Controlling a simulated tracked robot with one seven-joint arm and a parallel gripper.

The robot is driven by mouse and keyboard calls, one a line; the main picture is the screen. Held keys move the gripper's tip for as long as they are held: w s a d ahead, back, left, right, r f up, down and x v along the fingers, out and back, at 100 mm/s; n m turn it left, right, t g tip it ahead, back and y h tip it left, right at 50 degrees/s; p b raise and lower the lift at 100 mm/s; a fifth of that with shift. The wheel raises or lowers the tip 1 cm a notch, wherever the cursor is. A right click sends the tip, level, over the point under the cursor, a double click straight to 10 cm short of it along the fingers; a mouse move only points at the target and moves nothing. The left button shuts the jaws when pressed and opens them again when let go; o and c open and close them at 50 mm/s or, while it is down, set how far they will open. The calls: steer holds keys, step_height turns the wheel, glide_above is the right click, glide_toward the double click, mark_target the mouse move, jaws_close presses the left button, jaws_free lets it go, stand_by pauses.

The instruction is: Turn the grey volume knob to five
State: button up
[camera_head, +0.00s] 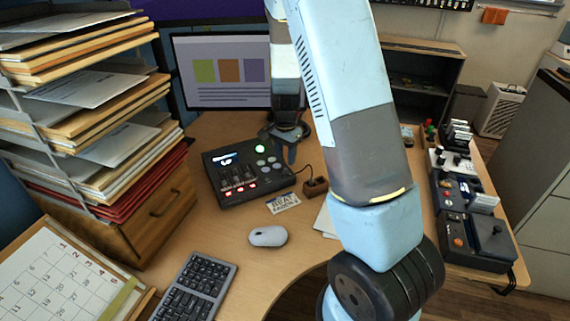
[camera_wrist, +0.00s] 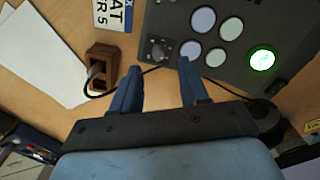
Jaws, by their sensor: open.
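A black control box (camera_head: 212,168) with a small lit display, sliders, red-lit buttons and a green-lit button (camera_head: 259,149) sits mid-desk in the head view. In the wrist view the box (camera_wrist: 285,25) fills the upper right, and a dark grey knob (camera_wrist: 157,50) sits near its edge beside several pale round buttons. My gripper (camera_wrist: 158,66) is open, its two blue fingers either side of the knob in the picture; contact cannot be told. In the head view my gripper (camera_head: 290,148) hangs over the box's right end, and the knob cannot be made out there. The knob's setting is unreadable.
A wooden block (camera_head: 315,186) with a cable and a printed plate (camera_head: 283,203) lie right of and before the box. A mouse (camera_head: 267,236), keyboard (camera_head: 195,287), monitor (camera_head: 222,70) and paper stack (camera_head: 90,120) surround it. More devices (camera_head: 475,235) stand far right.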

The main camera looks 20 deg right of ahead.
mark_target(286, 169)
step_height(286, 169, up, 9)
stand_by(0.3)
step_height(286, 169, down, 14)
steer(key=n, duration=0.3)
steer(key=shift+s+d+r, duration=0.1)
stand_by(1.1)
steer(key=shift+c, duration=0.2)
jaws_close()
